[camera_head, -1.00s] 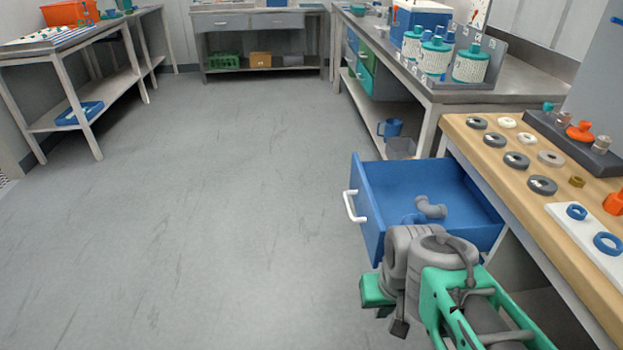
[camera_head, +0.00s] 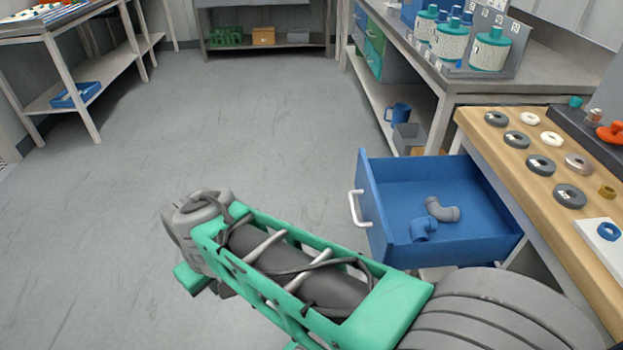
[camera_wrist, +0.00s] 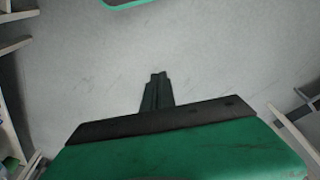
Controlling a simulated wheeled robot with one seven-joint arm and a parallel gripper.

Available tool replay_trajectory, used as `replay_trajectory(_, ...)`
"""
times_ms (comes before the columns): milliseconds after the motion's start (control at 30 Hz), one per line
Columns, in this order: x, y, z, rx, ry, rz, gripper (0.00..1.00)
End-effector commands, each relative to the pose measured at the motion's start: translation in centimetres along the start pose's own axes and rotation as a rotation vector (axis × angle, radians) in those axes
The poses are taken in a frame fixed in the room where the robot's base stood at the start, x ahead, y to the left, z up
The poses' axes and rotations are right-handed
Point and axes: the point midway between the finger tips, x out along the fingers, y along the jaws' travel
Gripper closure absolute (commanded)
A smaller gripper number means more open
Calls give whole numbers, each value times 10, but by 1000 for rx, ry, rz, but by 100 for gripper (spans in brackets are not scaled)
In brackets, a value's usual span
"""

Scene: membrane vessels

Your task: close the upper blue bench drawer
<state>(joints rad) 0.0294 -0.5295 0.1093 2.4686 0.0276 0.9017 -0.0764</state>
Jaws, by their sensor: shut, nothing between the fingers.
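The upper blue bench drawer (camera_head: 436,222) stands pulled out from under the wooden-topped bench at the right in the head view. Its white handle (camera_head: 357,208) is on its left-facing front. Grey and blue pipe elbows (camera_head: 437,212) lie inside it. My green and grey arm reaches to the left in front of the drawer, over open floor. My gripper (camera_wrist: 156,80) shows in the wrist view with its dark fingers together and empty, above the grey floor. It is apart from the drawer, which I cannot make out in the wrist view.
The wooden bench top (camera_head: 560,215) carries rings and small fittings. A metal bench (camera_head: 530,75) with teal-capped vessels (camera_head: 489,48) stands behind it. A blue mug (camera_head: 398,113) sits on its lower shelf. The floor (camera_head: 200,130) left of the drawer is clear.

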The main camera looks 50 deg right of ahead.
Motion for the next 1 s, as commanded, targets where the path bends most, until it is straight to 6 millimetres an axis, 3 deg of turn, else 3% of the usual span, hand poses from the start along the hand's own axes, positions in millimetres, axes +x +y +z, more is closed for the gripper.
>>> replay_trajectory(33,-20,20,-12,-20,-15,24,100)
replay_trajectory(133,-53,79,-36,-138,-70,89,100)
replay_trajectory(233,-85,162,-48,-306,-176,145,100)
replay_trajectory(300,-102,219,-41,-428,-269,155,100)
replay_trajectory(400,-119,288,-20,-581,-393,132,100)
replay_trajectory(500,-126,332,7,-691,-481,86,100)
replay_trajectory(600,-127,353,23,-752,-524,54,100)
replay_trajectory(733,-116,360,32,-773,-537,44,100)
replay_trajectory(1000,-70,371,56,-771,-535,43,100)
